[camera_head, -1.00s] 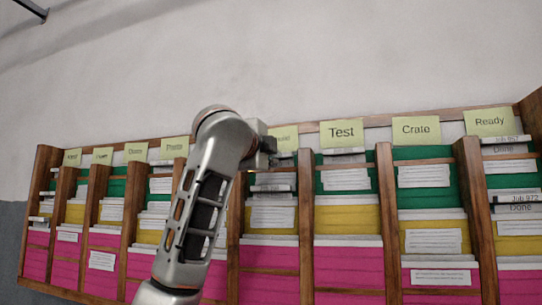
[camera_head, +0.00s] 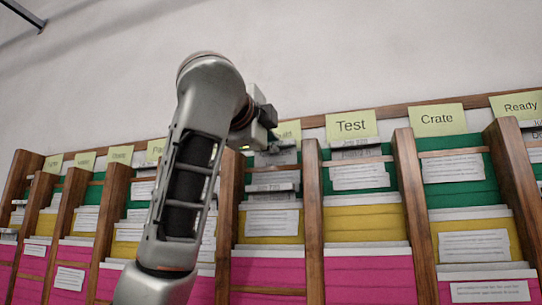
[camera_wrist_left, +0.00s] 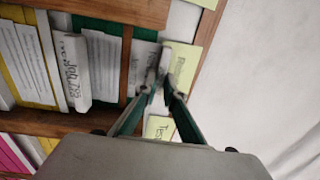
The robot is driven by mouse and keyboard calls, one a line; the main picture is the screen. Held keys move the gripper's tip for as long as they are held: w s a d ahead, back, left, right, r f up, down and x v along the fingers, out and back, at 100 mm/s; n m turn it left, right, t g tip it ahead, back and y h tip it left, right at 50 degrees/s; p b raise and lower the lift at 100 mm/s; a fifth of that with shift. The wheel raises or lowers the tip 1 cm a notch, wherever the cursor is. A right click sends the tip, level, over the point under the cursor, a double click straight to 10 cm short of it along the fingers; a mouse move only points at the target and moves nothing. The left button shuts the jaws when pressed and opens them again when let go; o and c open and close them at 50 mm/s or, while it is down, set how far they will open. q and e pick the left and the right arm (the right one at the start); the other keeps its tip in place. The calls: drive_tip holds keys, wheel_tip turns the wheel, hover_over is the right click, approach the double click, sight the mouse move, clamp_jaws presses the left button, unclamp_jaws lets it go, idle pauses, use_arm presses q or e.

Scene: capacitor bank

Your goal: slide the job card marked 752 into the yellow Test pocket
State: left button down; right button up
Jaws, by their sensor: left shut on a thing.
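My left gripper (camera_head: 265,140) is in front of the top of the column just left of Test. In the left wrist view its fingers (camera_wrist_left: 162,92) are shut on a pale card (camera_wrist_left: 163,62). The card's number is not readable, so I cannot tell whether it is 752. In the head view a grey-white card edge (camera_head: 284,156) shows under the gripper. The Test label (camera_head: 351,125) is above its column, right of the gripper. The yellow Test pocket (camera_head: 362,224) is mid-column, below the green one, with pale card edges along its top. My right gripper is not in view.
Wooden dividers (camera_head: 312,210) separate the columns. Another job card (camera_wrist_left: 76,72) stands near the gripper in the wrist view. The Crate label (camera_head: 437,118) and its column are right of Test. Bare wall is above the rack.

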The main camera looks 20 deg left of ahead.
use_arm(q)
drive_tip(key=s+r+b, duration=0.3)
drive_tip(key=s+r, duration=0.1)
drive_tip(key=s, duration=0.8)
drive_tip(key=shift+s+a, duration=0.15)
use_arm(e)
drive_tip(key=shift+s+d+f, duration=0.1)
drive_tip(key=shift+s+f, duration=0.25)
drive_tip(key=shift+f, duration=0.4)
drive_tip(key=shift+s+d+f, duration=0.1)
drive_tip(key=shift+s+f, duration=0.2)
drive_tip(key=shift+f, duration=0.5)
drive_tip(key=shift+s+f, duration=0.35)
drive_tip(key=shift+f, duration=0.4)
use_arm(q)
drive_tip(key=shift+s, duration=0.1)
